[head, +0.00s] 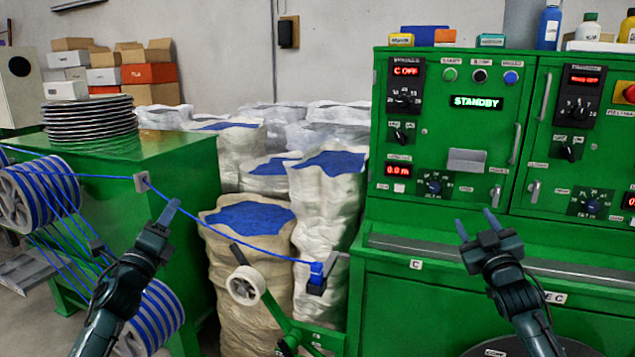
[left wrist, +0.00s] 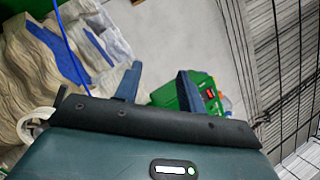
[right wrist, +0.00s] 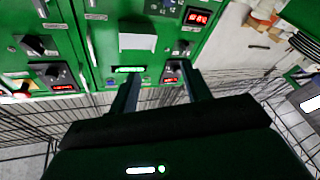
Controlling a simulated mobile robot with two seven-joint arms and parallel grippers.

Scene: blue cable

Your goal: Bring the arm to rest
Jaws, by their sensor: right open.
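My left gripper (head: 168,215) is raised in front of the green spool stand, close to the blue cable (head: 235,240) in the picture. Whether it touches the cable cannot be told. In the left wrist view its fingers (left wrist: 157,86) are apart with nothing between them, and the cable passes to their left. My right gripper (head: 476,226) is raised in front of the green control cabinet (head: 455,140). Its fingers are apart and empty, as the right wrist view also shows (right wrist: 162,90). The cable runs from the striped spools through a small guide to a blue block (head: 316,278).
A green arm with a white roller (head: 243,286) stands low between my grippers. Sacks of blue granules (head: 330,185) stand behind it. Spools of blue cable (head: 40,193) are at the left, and the cabinet's ledge (head: 400,250) is at the right.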

